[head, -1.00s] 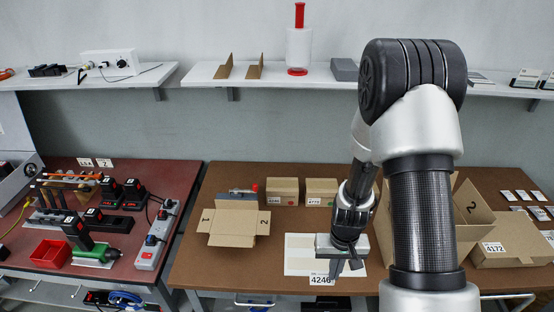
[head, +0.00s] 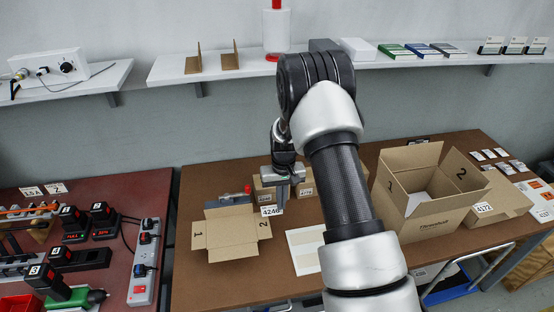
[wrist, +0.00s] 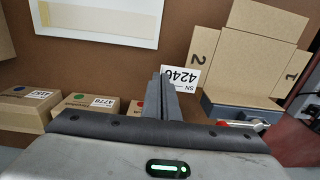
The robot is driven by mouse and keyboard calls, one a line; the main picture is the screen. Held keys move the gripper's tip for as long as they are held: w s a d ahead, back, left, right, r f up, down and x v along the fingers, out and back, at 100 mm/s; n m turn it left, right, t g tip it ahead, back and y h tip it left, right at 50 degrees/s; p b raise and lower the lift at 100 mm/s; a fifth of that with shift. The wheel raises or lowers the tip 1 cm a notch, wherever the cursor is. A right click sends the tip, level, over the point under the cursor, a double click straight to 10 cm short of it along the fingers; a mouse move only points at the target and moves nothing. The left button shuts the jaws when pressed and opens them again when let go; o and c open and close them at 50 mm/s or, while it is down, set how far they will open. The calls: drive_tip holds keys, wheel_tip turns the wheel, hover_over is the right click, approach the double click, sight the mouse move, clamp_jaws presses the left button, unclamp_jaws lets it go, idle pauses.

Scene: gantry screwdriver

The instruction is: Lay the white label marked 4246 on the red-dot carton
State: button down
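My gripper (head: 281,190) is shut on the white label marked 4246 (head: 271,210), which hangs at the fingertips above the table. In the wrist view the label (wrist: 180,78) shows upside down at the fingertips. The red-dot carton (head: 262,191) is a small brown box at the back of the table, just behind the gripper and partly hidden by it.
A small open box with flaps 1 and 2 (head: 232,238) lies left of the gripper, with a grey tool behind it. A white sheet (head: 302,243) lies at the front middle. A large open carton (head: 420,218) and a carton marked 4172 (head: 508,196) stand right.

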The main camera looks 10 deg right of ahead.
drive_tip(key=w, duration=0.3)
drive_tip(key=w+d+r+b, duration=0.1)
drive_tip(key=w, duration=0.3)
drive_tip(key=w+r, duration=0.1)
drive_tip(key=w, duration=0.3)
drive_tip(key=shift+d+r+b, duration=0.15)
drive_tip(key=shift+d+b, duration=0.1)
drive_tip(key=shift+b, duration=0.15)
drive_tip(key=w+r, duration=0.1)
drive_tip(key=w, duration=0.1)
drive_tip(key=w+d+r+b, duration=0.1)
drive_tip(key=r, duration=0.1)
drive_tip(key=shift+w, duration=0.35)
drive_tip(key=shift+w+f+b, duration=0.2)
drive_tip(key=shift+f+b, duration=1.8)
drive_tip(key=shift+f, duration=0.7)
drive_tip(key=shift+f, duration=0.25)
drive_tip(key=c, duration=2.5)
unclamp_jaws()
drive_tip(key=o, duration=0.5)
drive_tip(key=shift+r, duration=0.1)
